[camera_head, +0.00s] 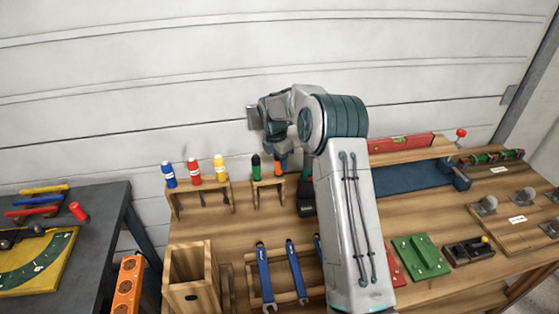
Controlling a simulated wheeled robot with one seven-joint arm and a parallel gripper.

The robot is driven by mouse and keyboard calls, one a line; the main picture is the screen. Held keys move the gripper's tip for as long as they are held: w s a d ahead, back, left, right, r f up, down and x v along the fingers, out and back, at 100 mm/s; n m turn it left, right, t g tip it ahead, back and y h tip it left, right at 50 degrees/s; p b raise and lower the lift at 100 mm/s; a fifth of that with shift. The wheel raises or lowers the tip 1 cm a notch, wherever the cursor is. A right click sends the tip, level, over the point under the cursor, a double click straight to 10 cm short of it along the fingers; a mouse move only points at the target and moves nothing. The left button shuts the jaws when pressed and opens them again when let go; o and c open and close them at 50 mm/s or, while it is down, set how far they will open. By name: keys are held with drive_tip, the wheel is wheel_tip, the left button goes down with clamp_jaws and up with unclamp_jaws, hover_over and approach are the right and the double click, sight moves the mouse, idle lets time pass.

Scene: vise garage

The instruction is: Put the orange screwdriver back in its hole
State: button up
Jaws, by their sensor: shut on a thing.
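The orange screwdriver (280,167) is upright at the right end of a small wooden rack (268,184), just right of a green-handled screwdriver (256,168). Only part of its orange handle shows. My gripper (279,153) is directly above and around the top of the handle, shut on it. The fingers are small and partly hidden by my wrist. A dark piece shows below the orange handle at the rack's top. I cannot tell whether the shaft is in the hole or in front of the rack.
Blue wrenches (292,270) and an open wooden box (190,275) are in front. A dark pouch-like thing (305,195) is close on the right. My arm hides the bench's middle.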

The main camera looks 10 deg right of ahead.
drive_tip(key=shift+f, duration=0.35)
idle(0.3)
drive_tip(key=o, duration=1.4)
drive_tip(key=shift+r+p, duration=2.3)
drive_tip(key=shift+r, duration=1.2)
